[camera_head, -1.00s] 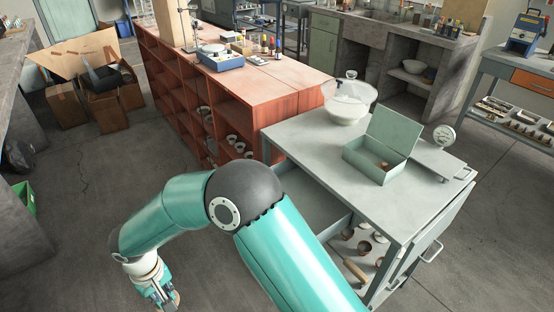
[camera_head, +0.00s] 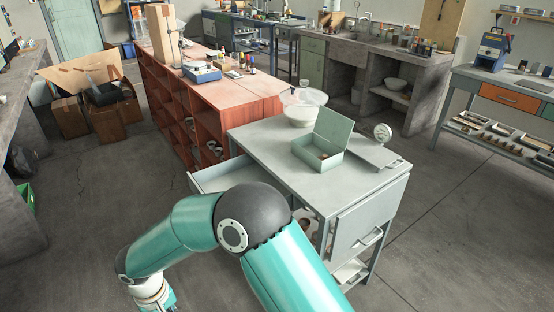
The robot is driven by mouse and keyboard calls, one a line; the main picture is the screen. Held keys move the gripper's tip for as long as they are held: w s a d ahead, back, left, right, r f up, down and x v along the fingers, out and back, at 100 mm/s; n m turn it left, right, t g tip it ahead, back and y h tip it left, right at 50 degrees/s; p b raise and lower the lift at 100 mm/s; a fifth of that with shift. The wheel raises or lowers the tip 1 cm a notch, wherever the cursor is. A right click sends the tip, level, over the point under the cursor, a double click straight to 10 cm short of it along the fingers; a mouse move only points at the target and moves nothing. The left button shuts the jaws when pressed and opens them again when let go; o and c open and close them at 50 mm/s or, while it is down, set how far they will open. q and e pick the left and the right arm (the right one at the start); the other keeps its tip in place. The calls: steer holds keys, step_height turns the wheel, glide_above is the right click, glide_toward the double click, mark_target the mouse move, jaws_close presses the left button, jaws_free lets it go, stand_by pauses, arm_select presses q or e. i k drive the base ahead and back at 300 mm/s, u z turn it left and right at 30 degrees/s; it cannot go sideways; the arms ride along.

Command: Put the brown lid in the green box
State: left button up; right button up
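The green box (camera_head: 318,160) stands on the grey bench with its hinged cover raised. A small brown thing (camera_head: 323,156) shows inside it; I cannot tell whether it is the brown lid. Brown items on the shelf below the bench top are now mostly hidden by my arm. One teal arm of mine comes in from the bottom, right of centre, and bends to the left. I take it for my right arm. Its gripper (camera_head: 168,302) is at the lower left, cut by the frame edge, far from the box. My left gripper is not in view.
The grey bench (camera_head: 265,140) has an open drawer (camera_head: 215,174) on its left side. A red shelf unit (camera_head: 215,110) stands behind. Floor is free to the right and left.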

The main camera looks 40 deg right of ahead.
mark_target(316, 152)
steer(key=z, duration=0.8)
